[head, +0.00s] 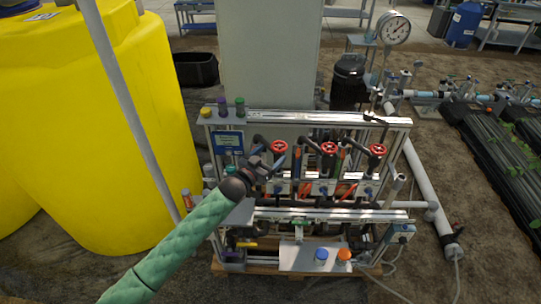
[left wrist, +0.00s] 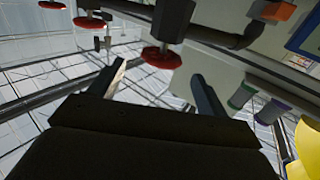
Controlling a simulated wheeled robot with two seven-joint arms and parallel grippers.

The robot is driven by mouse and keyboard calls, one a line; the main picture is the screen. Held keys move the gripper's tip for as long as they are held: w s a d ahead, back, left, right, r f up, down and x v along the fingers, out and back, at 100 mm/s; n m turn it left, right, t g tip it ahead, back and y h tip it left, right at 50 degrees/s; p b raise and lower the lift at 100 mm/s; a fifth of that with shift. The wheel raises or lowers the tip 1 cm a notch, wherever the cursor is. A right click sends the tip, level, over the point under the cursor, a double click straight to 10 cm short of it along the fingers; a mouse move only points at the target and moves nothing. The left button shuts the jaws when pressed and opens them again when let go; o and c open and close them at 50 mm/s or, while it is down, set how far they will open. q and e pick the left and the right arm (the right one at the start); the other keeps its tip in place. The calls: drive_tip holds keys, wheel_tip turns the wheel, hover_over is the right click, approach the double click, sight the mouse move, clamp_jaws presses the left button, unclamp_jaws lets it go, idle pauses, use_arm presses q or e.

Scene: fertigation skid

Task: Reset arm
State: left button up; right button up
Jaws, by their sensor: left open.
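My left arm in its green sleeve comes in from the lower left in the head view. Its gripper (head: 270,165) is open, in front of the skid's upper pipework and close to the left red handwheel (head: 278,147). In the left wrist view the two fingers of the left gripper (left wrist: 158,75) stand apart with nothing between them. The red handwheel (left wrist: 161,56) shows just beyond the fingertips; I cannot tell whether a finger touches it. My right gripper is in neither view.
The skid frame carries a middle red handwheel (head: 328,148) and a right one (head: 377,150). A yellow tank (head: 120,120) and a grey pole (head: 125,95) stand left. Blue (head: 321,256) and orange-capped (head: 344,255) bottles stand on the front shelf.

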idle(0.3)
